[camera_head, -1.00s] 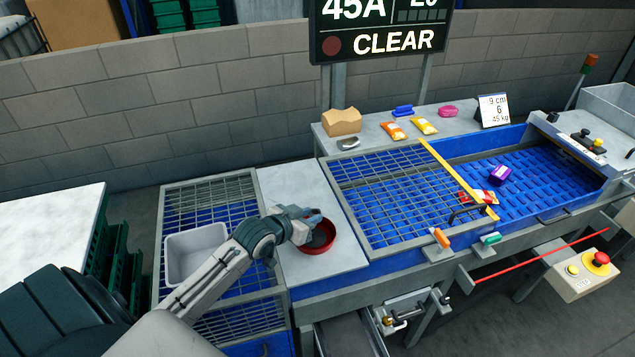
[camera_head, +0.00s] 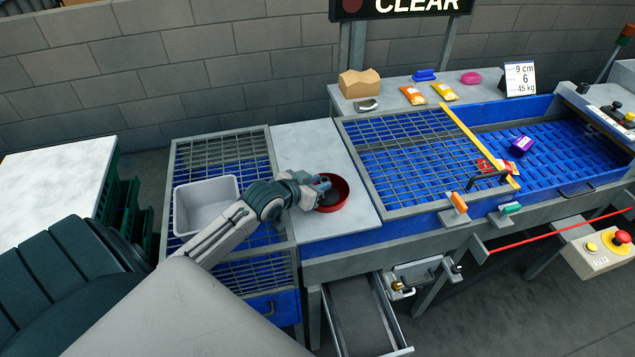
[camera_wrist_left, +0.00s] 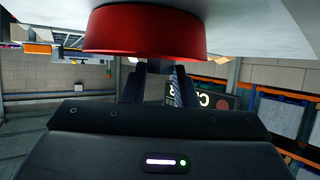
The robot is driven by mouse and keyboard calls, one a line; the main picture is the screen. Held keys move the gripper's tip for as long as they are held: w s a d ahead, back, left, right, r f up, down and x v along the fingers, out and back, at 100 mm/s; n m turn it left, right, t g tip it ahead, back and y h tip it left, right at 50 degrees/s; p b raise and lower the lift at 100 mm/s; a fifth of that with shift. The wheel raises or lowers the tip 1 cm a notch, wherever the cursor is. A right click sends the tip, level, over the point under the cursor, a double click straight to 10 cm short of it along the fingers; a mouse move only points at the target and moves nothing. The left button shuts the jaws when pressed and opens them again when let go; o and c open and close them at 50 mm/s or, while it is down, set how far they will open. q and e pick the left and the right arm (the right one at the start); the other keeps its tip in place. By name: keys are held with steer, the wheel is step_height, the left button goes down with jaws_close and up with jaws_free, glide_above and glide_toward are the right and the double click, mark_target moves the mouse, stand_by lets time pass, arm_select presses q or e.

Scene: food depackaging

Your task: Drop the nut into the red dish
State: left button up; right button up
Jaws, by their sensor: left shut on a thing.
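The red dish (camera_head: 344,199) sits on the pale worktop panel between two blue grate sections. My left gripper (camera_head: 324,184) reaches in from the left, with its fingertips over the dish's near-left rim and inside. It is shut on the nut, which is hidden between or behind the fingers. In the left wrist view the red dish (camera_wrist_left: 160,32) fills the top, and the gripper's fingers (camera_wrist_left: 165,84) run up behind its rim. Whether the fingers touch the dish I cannot tell. My right gripper is out of view.
A grey bin (camera_head: 205,203) stands on the left grate. Several packets and a tan block (camera_head: 359,83) sit on the back shelf. An open drawer (camera_head: 365,320) juts out below.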

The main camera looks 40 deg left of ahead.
arm_select(q)
steer(key=o, duration=1.1)
steer(key=shift+c, duration=0.2)
steer(key=shift+s, duration=0.1)
steer(key=shift+s+a+r, duration=0.1)
steer(key=shift+s+r, duration=0.05)
steer(key=shift+s, duration=0.1)
steer(key=d+v, duration=0.1)
steer(key=v, duration=0.9)
steer(key=shift+a, duration=0.4)
